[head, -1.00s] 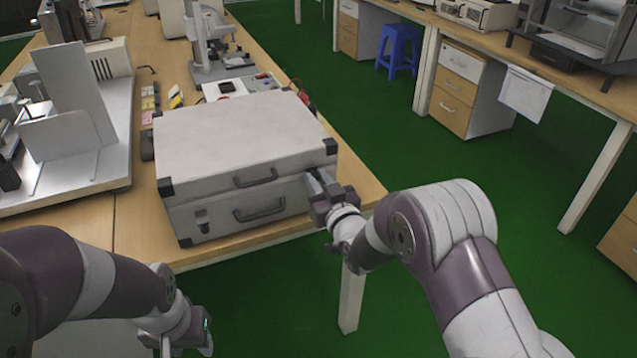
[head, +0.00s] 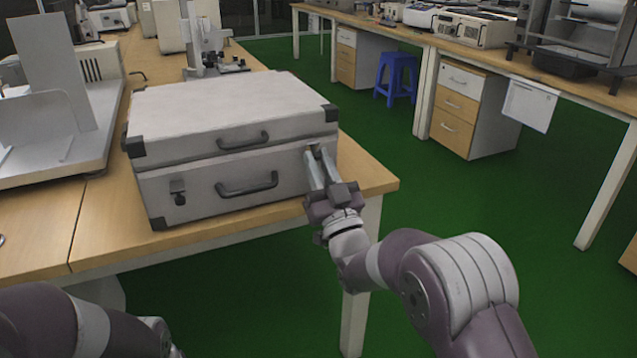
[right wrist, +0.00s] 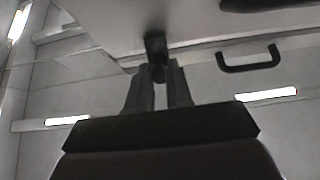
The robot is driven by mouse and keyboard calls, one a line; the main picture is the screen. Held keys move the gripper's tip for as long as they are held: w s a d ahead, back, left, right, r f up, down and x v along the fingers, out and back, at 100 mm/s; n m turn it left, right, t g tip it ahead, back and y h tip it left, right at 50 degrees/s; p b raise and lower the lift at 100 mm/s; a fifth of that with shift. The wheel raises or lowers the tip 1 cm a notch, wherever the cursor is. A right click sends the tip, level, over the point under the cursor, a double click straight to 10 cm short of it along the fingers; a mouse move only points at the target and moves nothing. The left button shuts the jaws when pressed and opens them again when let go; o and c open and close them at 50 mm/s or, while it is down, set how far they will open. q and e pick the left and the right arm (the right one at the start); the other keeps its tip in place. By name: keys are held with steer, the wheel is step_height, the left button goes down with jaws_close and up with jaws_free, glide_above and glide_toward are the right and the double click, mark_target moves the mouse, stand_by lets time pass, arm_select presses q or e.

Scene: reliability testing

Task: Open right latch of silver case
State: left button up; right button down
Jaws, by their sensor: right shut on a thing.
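The silver case (head: 230,138) lies flat on the wooden table with its lid down. Its left latch (head: 178,191) shows on the front, just below the lid seam. My right gripper (head: 315,168) is at the right part of the case front, by the lid seam, its fingers pointing up and forward. In the right wrist view, the dark right latch (right wrist: 155,46) is at the fingertips (right wrist: 158,75), which are shut on it. The fingers largely hide this latch in the head view. My left arm shows at the lower left, its fingers out of the picture.
The wooden table (head: 375,180) has a little bare top right of the case, and its front edge lies close before the case. Equipment with a white panel (head: 55,75) stands to the left. Green floor (head: 500,200) is clear at the right.

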arm_select(q)
steer(key=shift+f, duration=0.6)
arm_select(e)
steer(key=shift+f, duration=0.15)
steer(key=c, duration=1)
jaws_free()
steer(key=shift+c, duration=0.2)
arm_select(q)
step_height(320, 180, up, 2)
steer(key=shift+r+p, duration=0.1)
steer(key=shift+p, duration=0.65)
arm_select(e)
steer(key=v, duration=1.2)
steer(key=shift+s+f, duration=0.15)
steer(key=shift+f, duration=0.2)
